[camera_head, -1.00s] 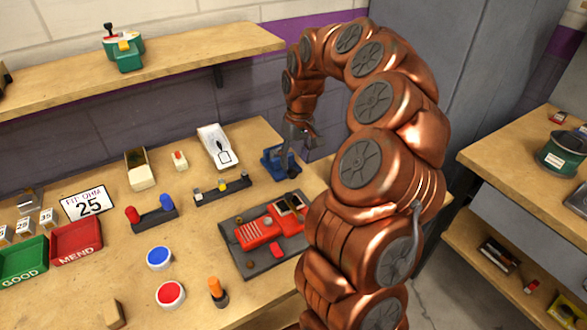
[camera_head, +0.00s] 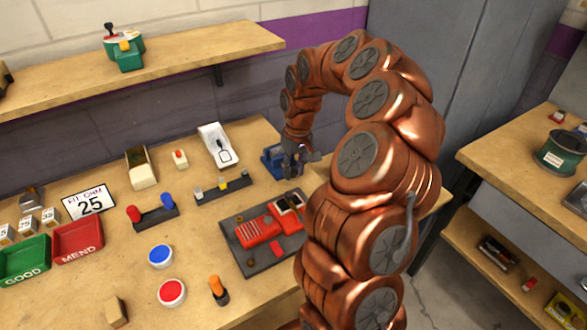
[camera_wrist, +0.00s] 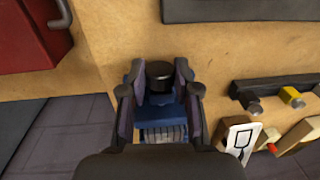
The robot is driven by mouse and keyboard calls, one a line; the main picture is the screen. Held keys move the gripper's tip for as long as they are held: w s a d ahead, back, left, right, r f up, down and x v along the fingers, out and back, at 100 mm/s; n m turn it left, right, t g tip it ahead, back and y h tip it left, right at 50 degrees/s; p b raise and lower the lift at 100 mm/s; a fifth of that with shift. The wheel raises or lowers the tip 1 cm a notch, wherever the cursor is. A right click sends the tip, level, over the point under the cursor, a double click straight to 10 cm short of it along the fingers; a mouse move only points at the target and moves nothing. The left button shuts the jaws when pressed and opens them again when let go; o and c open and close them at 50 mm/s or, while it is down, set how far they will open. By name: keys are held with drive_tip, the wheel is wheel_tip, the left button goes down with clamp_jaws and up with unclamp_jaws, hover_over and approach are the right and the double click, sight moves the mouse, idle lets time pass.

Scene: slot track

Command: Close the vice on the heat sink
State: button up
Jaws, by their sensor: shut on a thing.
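The blue vice (camera_head: 271,158) sits at the back right of the bench, partly hidden by my gripper in the head view. In the wrist view, the blue body of the vice (camera_wrist: 160,113) lies between and below my fingers. A grey ribbed piece (camera_wrist: 162,134), seemingly the heat sink, shows in the vice, partly covered by my gripper. My gripper (camera_head: 301,160) is at the right side of the vice. In the wrist view, my gripper (camera_wrist: 160,74) has its fingertips on both sides of a dark round knob (camera_wrist: 159,80), and is shut on it.
A dark mat (camera_head: 249,266) with red parts lies in front of the vice. A dark rack (camera_head: 222,191) and a white tray (camera_head: 215,146) stand to its left. The bench's right edge is close to the vice. A shelf (camera_head: 180,55) hangs above at the back.

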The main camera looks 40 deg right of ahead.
clamp_jaws()
drive_tip(key=shift+y, duration=0.5)
drive_tip(key=shift+d+f+y, duration=0.2)
drive_tip(key=shift+y, duration=0.6)
drive_tip(key=y+b, duration=0.2)
drive_tip(key=shift+d+f+t+y, duration=0.15)
drive_tip(key=shift+d+t+y, duration=0.05)
drive_tip(key=shift+t+y, duration=0.1)
drive_tip(key=shift+y+b, duration=0.8)
drive_tip(key=shift+y, duration=0.1)
drive_tip(key=shift+s+y, duration=0.1)
drive_tip(key=shift+y, duration=0.3)
drive_tip(key=o, duration=0.8)
unclamp_jaws()
